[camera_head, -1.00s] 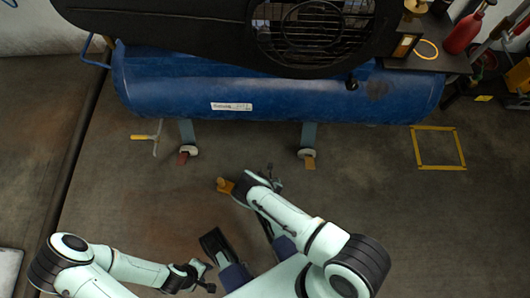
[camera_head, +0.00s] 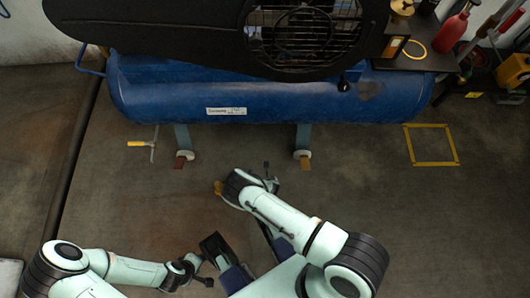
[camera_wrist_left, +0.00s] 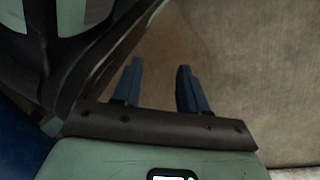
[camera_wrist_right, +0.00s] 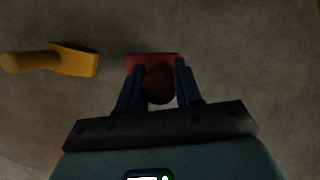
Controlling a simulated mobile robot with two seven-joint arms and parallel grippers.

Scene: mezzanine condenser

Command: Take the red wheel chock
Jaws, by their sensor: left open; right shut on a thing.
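The red wheel chock (camera_wrist_right: 150,62) shows in the right wrist view as a red block with a dark red round knob facing the camera. My right gripper (camera_wrist_right: 160,76) is shut on this knob, one finger on each side. In the head view my right gripper and arm hide the chock. A yellow-orange chock (camera_wrist_right: 72,60) with a handle lies on the floor to the left of the red one; it also shows in the head view (camera_head: 219,187), partly covered by my right gripper. My left gripper (camera_wrist_left: 160,85) is open and empty, low near my base.
A blue tank (camera_head: 290,103) stands on legs behind the chocks, with a reddish pad (camera_head: 180,162) and an orange pad (camera_head: 305,164) at its feet. A yellow-handled tool (camera_head: 142,144) lies at left. A yellow floor square (camera_head: 431,163) is at right.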

